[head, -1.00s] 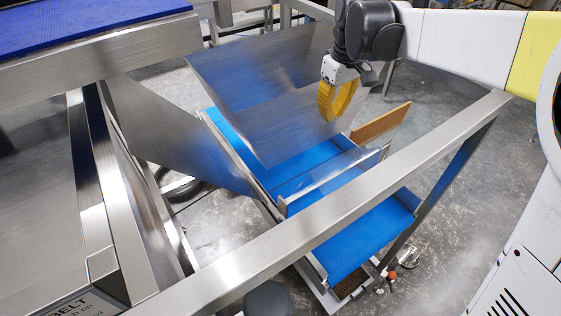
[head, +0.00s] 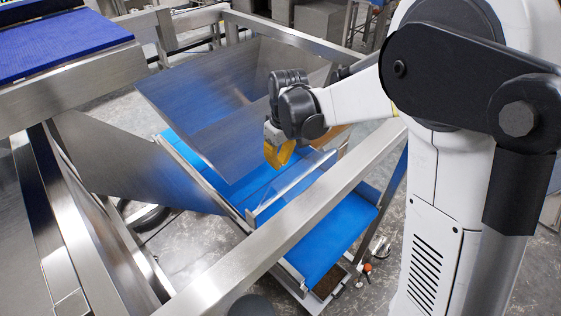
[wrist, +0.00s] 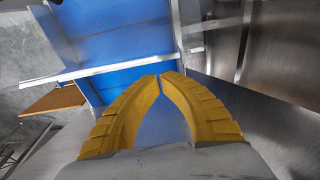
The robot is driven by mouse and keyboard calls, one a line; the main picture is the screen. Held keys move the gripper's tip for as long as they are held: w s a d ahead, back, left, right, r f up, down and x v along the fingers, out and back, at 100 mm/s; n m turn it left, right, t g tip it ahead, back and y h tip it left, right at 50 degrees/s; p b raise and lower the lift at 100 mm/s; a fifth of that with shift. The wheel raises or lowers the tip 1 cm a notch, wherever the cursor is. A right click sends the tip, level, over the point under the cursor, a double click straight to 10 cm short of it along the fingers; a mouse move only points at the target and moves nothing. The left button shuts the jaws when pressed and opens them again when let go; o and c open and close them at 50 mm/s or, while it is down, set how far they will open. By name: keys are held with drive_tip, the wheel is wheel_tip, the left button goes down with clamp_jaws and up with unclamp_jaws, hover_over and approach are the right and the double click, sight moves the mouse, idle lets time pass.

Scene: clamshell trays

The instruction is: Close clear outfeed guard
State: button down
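The clear outfeed guard (head: 292,187) appears in the head view as a see-through panel with a pale edge, standing tilted across the blue belt (head: 335,232). My gripper (head: 275,160) has yellow fingers and hangs above the belt, close to the guard's upper left side in the picture. I cannot tell whether it touches the guard. In the wrist view the two curved fingers (wrist: 161,76) meet at their tips with nothing between them. A pale bar (wrist: 110,69) crosses the blue surface beyond the tips; I cannot tell whether it is the guard's edge.
A large shiny sloping plate (head: 215,105) stands behind my gripper, and another metal plate (head: 130,165) is at the left. A steel frame bar (head: 290,225) runs diagonally in front of the belt. A brown board (wrist: 52,102) sits beside the belt in the wrist view.

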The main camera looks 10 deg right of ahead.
sight(289, 173)
drive_tip(key=shift+s+d, duration=0.2)
drive_tip(key=shift+s, duration=0.15)
drive_tip(key=shift+f, duration=0.15)
drive_tip(key=shift+s+d+f+t+y+b, duration=0.15)
drive_tip(key=shift+s+d+f+t+b, duration=0.15)
drive_tip(key=shift+s+d+b, duration=0.25)
drive_tip(key=shift+s+d+f+t+y+b, duration=0.2)
drive_tip(key=shift+s+d+f+b, duration=0.15)
drive_tip(key=shift+s, duration=0.3)
drive_tip(key=shift+s+d, duration=0.2)
drive_tip(key=shift+s, duration=0.2)
drive_tip(key=shift+w+a, duration=0.1)
drive_tip(key=shift+w, duration=0.05)
